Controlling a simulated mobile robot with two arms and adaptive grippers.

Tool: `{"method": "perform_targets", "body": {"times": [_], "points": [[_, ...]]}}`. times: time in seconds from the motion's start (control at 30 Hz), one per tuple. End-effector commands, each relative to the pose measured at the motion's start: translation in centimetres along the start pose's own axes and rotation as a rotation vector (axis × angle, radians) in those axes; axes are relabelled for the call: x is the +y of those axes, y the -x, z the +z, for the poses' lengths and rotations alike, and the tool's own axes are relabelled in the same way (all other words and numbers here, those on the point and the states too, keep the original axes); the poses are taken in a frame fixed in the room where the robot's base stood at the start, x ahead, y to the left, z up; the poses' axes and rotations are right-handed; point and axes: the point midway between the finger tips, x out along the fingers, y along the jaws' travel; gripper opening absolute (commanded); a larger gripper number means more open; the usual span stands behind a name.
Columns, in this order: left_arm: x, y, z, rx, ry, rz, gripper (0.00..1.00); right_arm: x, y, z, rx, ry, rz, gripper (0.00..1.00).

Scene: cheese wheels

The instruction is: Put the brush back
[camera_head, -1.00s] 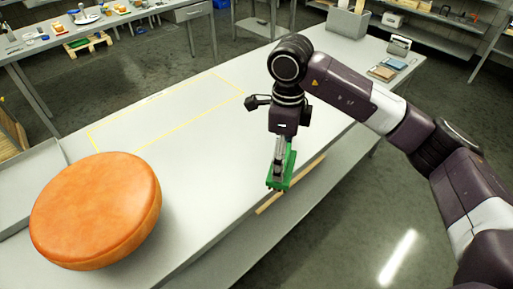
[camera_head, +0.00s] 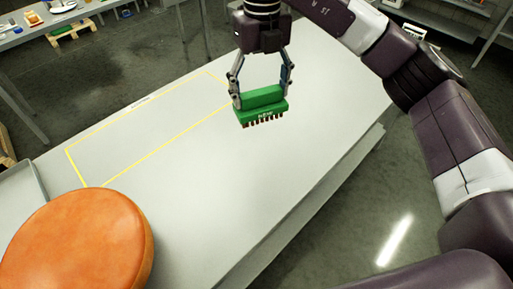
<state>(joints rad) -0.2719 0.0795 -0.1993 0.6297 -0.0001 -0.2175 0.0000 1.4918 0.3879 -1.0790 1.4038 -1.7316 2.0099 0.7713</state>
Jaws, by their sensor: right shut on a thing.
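The green brush (camera_head: 262,105) with short bristles pointing down is held in my right gripper (camera_head: 261,88). The two fingers are shut on its ends, and it hangs over the grey table (camera_head: 250,190), near the right end of a yellow outlined rectangle (camera_head: 150,138) marked on the top. The height of the brush above the table is hard to tell. My left gripper is not in view.
A large orange cheese wheel (camera_head: 82,245) lies at the lower left, beside a grey tray (camera_head: 18,190) at the table's left edge. The outlined rectangle is empty. Another table with small items (camera_head: 60,20) stands at the back left.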

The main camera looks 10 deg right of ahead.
Motion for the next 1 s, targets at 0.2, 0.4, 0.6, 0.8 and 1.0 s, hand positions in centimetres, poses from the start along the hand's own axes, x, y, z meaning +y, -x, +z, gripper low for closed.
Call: {"method": "perform_targets", "body": {"times": [0.2,0.4,0.6,0.8,1.0], "points": [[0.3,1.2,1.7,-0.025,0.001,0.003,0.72,0.0,-4.2,-0.2,0.008,0.001,0.001,0.46],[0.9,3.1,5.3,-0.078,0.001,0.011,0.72,0.0,-9.6,-0.2,0.007,0.001,0.001,0.46],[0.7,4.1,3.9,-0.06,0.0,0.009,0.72,0.0,-13.9,-0.2,0.005,0.002,0.001,0.46],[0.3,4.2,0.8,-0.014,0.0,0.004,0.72,0.0,-15.5,0.0,0.001,0.002,0.002,0.46],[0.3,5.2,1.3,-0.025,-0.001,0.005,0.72,0.0,-17.9,-0.1,0.005,0.002,0.001,0.46]]}}
